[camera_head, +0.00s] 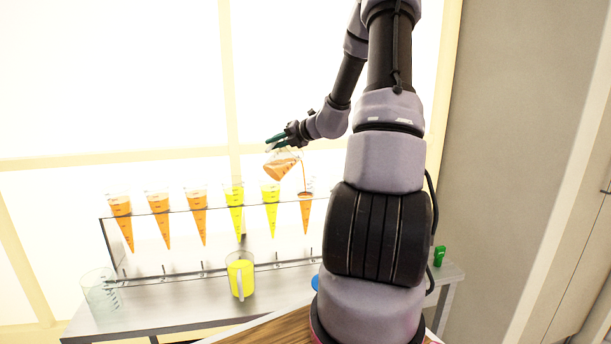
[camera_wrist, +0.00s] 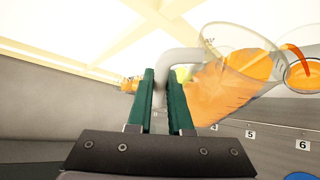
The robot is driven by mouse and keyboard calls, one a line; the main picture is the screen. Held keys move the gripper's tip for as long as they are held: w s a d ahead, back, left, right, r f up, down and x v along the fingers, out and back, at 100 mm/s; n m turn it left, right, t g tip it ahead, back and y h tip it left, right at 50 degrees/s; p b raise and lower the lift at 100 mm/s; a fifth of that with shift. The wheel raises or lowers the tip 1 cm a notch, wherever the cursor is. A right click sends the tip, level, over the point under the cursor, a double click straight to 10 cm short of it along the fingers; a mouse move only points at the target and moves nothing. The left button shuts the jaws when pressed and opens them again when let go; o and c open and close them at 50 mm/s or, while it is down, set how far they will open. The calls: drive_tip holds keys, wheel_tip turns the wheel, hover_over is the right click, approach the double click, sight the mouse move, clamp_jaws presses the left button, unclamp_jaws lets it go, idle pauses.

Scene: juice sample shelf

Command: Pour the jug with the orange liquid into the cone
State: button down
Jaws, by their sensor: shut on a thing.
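My gripper (camera_head: 277,139) is shut on the handle of a clear jug (camera_head: 282,163) with orange liquid, held above the right end of the rack. The jug is tilted to the right, and an orange stream runs from its lip into the rightmost cone (camera_head: 306,213), which shows orange liquid inside. In the wrist view, the green fingers (camera_wrist: 166,100) clasp the pale handle. The tilted jug (camera_wrist: 235,75) lies to their right, its stream entering the round mouth of the cone (camera_wrist: 304,75) beside the rim.
The rack (camera_head: 170,275) holds several other cones, three with orange and two with yellow liquid. A jug of yellow liquid (camera_head: 241,277) and an empty clear jug (camera_head: 101,292) stand on the bench in front. A green object (camera_head: 439,256) is at the right.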

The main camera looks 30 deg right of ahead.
drive_tip(key=shift+w+d+f+m+y, duration=0.15)
drive_tip(key=shift+d+f+m+y, duration=0.15)
drive_tip(key=shift+d+f+y, duration=0.1)
idle(2.6)
drive_tip(key=shift+w+d+m+y+p, duration=0.3)
drive_tip(key=shift+d+m+y+p, duration=0.15)
drive_tip(key=shift+d+m, duration=0.4)
idle(4.2)
